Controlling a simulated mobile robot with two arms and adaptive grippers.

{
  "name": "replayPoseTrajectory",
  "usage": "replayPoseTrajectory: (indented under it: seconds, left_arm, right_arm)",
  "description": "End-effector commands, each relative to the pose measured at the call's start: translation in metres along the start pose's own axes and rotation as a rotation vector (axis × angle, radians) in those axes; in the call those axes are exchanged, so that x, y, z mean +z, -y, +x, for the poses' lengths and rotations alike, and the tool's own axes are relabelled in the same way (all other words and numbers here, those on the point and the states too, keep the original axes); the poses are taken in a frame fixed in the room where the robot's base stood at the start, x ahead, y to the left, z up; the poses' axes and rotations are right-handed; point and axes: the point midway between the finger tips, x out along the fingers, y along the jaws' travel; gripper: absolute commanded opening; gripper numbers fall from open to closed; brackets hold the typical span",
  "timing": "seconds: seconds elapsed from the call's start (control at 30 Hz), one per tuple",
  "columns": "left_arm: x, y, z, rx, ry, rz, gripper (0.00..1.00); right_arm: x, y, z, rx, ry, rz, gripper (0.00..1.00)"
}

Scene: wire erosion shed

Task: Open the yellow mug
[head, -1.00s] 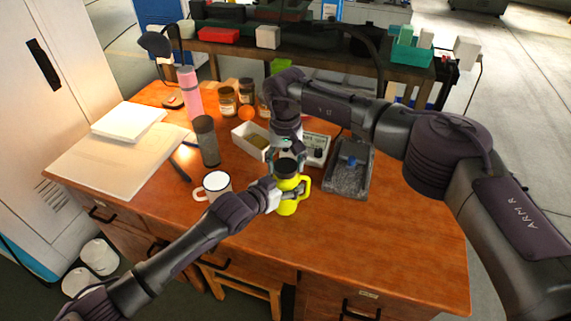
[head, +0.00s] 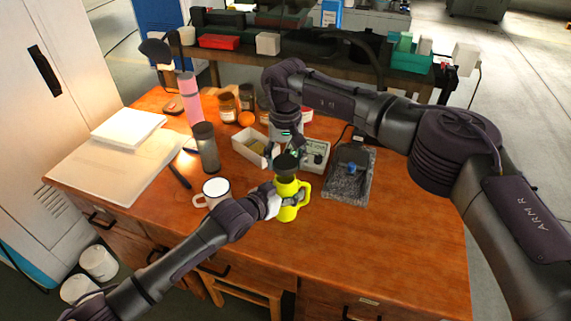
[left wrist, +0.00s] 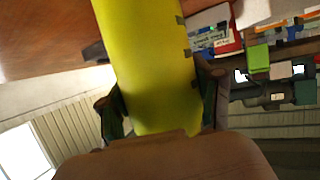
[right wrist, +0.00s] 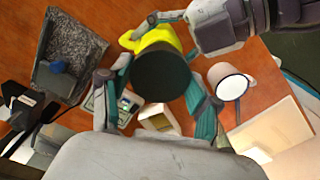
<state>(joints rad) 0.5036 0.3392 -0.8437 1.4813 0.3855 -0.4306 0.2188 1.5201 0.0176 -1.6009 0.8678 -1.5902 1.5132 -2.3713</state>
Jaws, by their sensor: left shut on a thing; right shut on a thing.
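The yellow mug (head: 287,205) stands near the middle of the desk with its handle to the right. My left gripper (head: 275,203) is shut on its body from the left. In the left wrist view the yellow body (left wrist: 152,65) fills the space between the fingers. The dark round lid (head: 286,164) is at the top of the mug, and my right gripper (head: 285,154) is shut on it from above. In the right wrist view the lid (right wrist: 161,76) covers much of the mug (right wrist: 150,38). I cannot tell whether the lid is fully clear of the rim.
A white mug (head: 212,191) stands close on the left. Behind are an open white box (head: 249,146), a dark cylinder (head: 206,147), jars and a pink bottle (head: 189,98). A dark stone stand (head: 350,178) is right. The desk's front right is clear.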

Motion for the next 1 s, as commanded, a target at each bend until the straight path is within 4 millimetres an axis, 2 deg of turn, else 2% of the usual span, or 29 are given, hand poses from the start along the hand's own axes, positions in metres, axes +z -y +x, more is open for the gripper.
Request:
replayPoseTrajectory:
  seconds: [0.13, 0.37, 0.4, 0.57, 0.87, 1.0]
  left_arm:
    - [0.001, 0.000, 0.000, -0.001, 0.002, 0.000, 0.00]
    - [0.001, 0.000, 0.000, 0.000, 0.002, 0.000, 0.00]
    - [0.001, 0.000, 0.000, 0.000, 0.002, 0.000, 0.68]
    - [0.001, 0.000, 0.000, 0.000, 0.001, 0.000, 0.94]
    - [0.000, 0.000, 0.000, 0.000, 0.000, 0.000, 0.94]
    - [0.001, 0.000, -0.007, 0.000, 0.001, 0.000, 0.94]
  right_arm:
    - [-0.001, 0.000, -0.019, 0.000, -0.002, 0.000, 0.20]
    - [0.000, 0.000, -0.022, 0.001, 0.001, 0.001, 0.20]
    - [0.000, 0.000, -0.022, 0.001, 0.001, 0.001, 0.20]
    - [0.000, 0.000, -0.022, 0.001, 0.001, 0.001, 0.20]
    - [0.000, 0.000, -0.021, 0.001, 0.001, 0.001, 0.20]
    - [0.000, 0.000, -0.021, 0.001, 0.000, 0.001, 0.20]
